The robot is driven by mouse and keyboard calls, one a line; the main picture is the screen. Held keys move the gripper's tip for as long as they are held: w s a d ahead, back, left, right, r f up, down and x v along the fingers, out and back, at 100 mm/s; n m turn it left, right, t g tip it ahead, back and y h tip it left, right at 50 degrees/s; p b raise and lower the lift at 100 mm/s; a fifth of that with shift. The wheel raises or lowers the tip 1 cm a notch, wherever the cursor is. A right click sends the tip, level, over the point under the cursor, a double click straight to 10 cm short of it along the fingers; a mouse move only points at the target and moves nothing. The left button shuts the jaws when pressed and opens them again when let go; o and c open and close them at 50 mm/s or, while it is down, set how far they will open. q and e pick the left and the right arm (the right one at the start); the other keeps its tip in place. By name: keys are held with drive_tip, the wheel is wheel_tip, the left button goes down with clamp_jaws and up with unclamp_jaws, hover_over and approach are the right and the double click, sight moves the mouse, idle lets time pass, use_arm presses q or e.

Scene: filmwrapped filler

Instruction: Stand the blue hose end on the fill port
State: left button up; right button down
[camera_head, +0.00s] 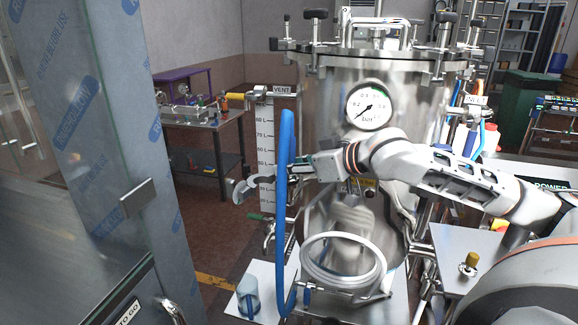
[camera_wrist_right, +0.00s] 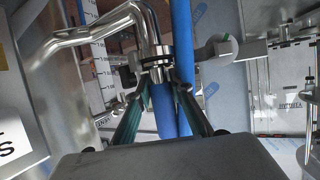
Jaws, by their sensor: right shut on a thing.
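The blue hose (camera_head: 283,215) rises from the lower plate beside the steel vessel, with its upper part bent near the gripper. My right gripper (camera_head: 293,170) comes in from the right in front of the vessel and is shut on the hose. In the right wrist view, a blue hose length (camera_wrist_right: 165,110) lies between the fingers (camera_wrist_right: 165,88), with another length (camera_wrist_right: 183,60) behind it. A metal piece and dark ring (camera_wrist_right: 152,63) show just past the fingertips; I cannot tell whether they touch the hose end. I cannot clearly identify the fill port. My left gripper is not in view.
The steel vessel (camera_head: 325,215) with a pressure gauge (camera_head: 369,106) stands close to my right arm. A coiled clear hose (camera_head: 343,262) is at its foot. A film-covered glass panel (camera_head: 95,110) stands at the left. A clear cup (camera_head: 248,296) is low beside the hose.

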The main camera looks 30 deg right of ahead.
drive_tip(key=shift+f, duration=0.15)
idle(0.3)
drive_tip(key=c, duration=1.7)
unclamp_jaws()
drive_tip(key=shift+f, duration=0.1)
drive_tip(key=shift+s+d+r, duration=0.2)
drive_tip(key=shift+s+d, duration=0.2)
drive_tip(key=shift+s, duration=0.2)
drive_tip(key=v, duration=1)
drive_tip(key=shift+s+r, duration=0.3)
drive_tip(key=shift+r, duration=0.05)
drive_tip(key=shift+a, duration=0.15)
